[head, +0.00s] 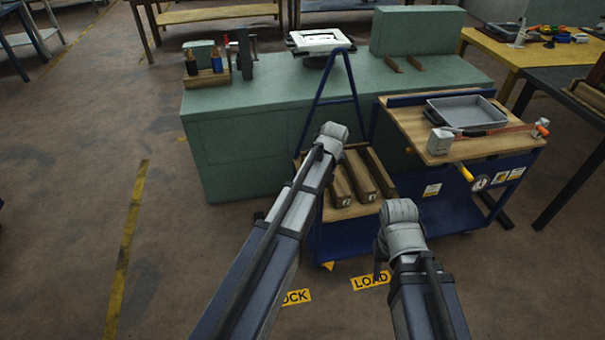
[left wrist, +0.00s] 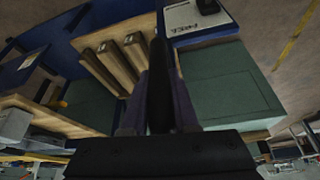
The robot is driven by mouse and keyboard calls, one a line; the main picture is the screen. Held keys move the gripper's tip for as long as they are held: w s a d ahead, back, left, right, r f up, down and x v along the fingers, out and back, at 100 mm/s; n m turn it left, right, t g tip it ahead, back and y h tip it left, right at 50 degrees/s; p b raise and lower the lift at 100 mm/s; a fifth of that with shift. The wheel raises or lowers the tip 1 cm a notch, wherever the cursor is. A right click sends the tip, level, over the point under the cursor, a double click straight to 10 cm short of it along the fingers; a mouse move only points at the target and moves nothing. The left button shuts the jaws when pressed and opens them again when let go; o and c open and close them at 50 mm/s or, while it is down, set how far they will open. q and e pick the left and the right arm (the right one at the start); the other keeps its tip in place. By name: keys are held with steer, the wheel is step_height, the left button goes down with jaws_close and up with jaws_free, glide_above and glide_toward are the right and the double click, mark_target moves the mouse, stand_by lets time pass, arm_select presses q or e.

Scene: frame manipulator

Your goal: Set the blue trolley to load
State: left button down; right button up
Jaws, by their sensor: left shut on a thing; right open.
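The blue trolley (head: 345,238) stands before the green bench, with an A-shaped blue frame (head: 318,103) rising from it. A small yellow pointer (head: 328,266) shows at its lower front edge, above and between the yellow floor labels DOCK (head: 297,297) and LOAD (head: 370,281). My left gripper (left wrist: 160,122) is shut on a dark bar (left wrist: 160,85), which seems part of the trolley's frame; in the head view my wrist hides its fingers. My right gripper (head: 381,267) is open, low before the trolley near LOAD, partly hidden by its wrist.
Wooden blocks (head: 360,178) lie on the trolley's low deck. A grey tray (head: 466,110) sits on the wooden top at right, above a gauge (head: 480,183). The green bench (head: 240,150) blocks the back. Floor at the left is clear, with a yellow line (head: 128,235).

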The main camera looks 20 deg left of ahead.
arm_select(q)
steer(key=w+d, duration=0.6)
steer(key=d, duration=0.4)
steer(key=w+d, duration=0.6)
steer(key=d, duration=0.4)
steer(key=shift+w, duration=0.15)
steer(key=c, duration=0.7)
jaws_free()
steer(key=p+v, duration=0.7)
steer(key=shift+r, duration=0.35)
